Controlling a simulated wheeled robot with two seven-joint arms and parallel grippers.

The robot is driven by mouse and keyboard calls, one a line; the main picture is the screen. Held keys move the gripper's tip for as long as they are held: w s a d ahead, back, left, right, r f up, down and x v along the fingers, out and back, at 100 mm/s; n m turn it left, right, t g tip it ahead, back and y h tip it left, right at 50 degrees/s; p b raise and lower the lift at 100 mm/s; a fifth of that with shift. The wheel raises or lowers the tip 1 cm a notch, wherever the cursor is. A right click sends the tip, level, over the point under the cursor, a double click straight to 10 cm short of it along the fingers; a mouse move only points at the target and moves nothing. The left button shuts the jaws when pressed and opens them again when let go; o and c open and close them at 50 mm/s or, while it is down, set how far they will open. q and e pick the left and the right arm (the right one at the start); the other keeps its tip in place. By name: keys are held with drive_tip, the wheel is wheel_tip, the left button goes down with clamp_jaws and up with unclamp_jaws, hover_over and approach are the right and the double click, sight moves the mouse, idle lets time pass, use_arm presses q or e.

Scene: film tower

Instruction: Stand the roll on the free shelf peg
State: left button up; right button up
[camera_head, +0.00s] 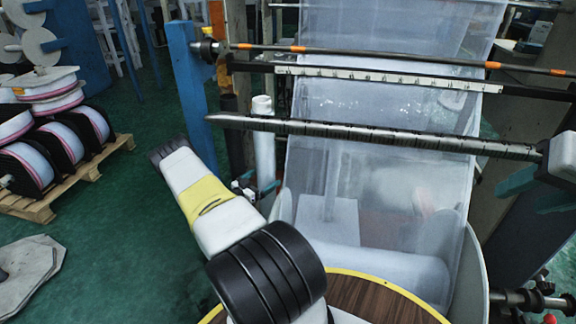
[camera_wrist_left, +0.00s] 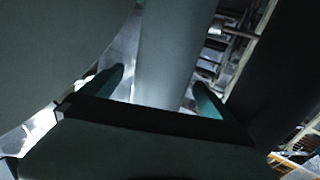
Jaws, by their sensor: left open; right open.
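A white upright roll (camera_head: 263,150) with a narrower top stands behind my left arm in the head view. My left gripper (camera_head: 257,187) is at its lower part, mostly hidden behind the white and yellow arm. In the left wrist view a pale cylinder (camera_wrist_left: 165,50), which looks like this roll, lies between the two open teal fingers. I cannot tell if they touch it. My right gripper (camera_head: 539,198) is open and empty at the right edge, by the end of the metal bar. I cannot make out a free shelf peg.
A dark metal bar (camera_head: 370,137) crosses in front of a hanging clear film sheet (camera_head: 385,100). A blue post (camera_head: 186,85) stands left of the roll. A pallet (camera_head: 62,182) of spools is at the far left. Green floor is open between pallet and post.

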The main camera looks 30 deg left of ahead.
use_arm(q)
drive_tip(key=v, duration=1.2)
drive_tip(key=shift+s, duration=0.4)
idle(1.3)
idle(0.6)
